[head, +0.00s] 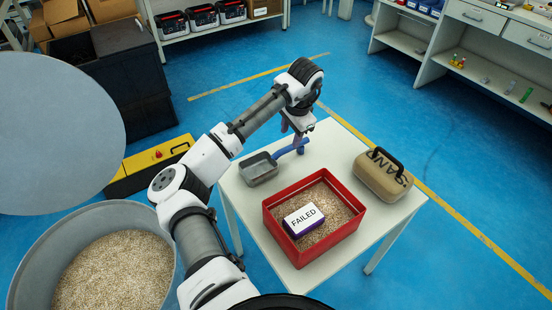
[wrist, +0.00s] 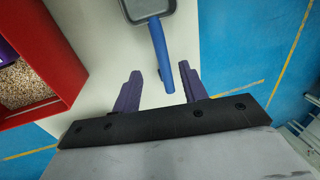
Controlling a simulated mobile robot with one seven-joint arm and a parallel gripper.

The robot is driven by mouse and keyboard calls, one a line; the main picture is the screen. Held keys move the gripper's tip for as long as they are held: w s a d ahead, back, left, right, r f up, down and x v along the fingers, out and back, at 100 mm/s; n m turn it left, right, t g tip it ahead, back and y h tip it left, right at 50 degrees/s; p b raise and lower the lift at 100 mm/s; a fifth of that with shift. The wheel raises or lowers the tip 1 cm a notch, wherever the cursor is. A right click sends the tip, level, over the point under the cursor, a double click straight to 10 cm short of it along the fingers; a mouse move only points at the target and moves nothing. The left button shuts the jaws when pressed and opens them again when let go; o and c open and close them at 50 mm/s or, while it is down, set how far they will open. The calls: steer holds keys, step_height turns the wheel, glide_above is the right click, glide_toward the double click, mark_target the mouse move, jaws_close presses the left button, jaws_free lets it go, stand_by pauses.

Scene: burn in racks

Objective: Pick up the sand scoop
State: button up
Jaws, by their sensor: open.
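The sand scoop has a grey metal pan (head: 259,169) and a blue handle (head: 291,148), and lies at the far left of the white table. In the wrist view its blue handle (wrist: 161,55) points down between the two purple fingers, and part of its pan (wrist: 147,8) shows at the top edge. My gripper (wrist: 158,83) is open, with one finger on each side of the handle's end and a gap on both sides. In the head view my gripper (head: 299,142) is at the handle, partly hidden by my wrist.
A red bin (head: 278,240) of granules holds a box marked FAILED (head: 303,220). A tan case marked SAND (head: 383,178) stands at the right of the white table (head: 352,246). A large grey drum (head: 30,255) of granules is at left. The tabletop between bin and scoop is clear.

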mark_target(285, 149)
steer(key=f, duration=0.4)
steer(key=shift+w+a, duration=0.25)
steer(key=shift+w, duration=0.05)
steer(key=f, duration=0.3)
steer(key=a+f, duration=0.1)
steer(key=f, duration=0.1)
steer(key=shift+w+p, duration=0.35)
steer(key=shift+w, duration=0.05)
jaws_close()
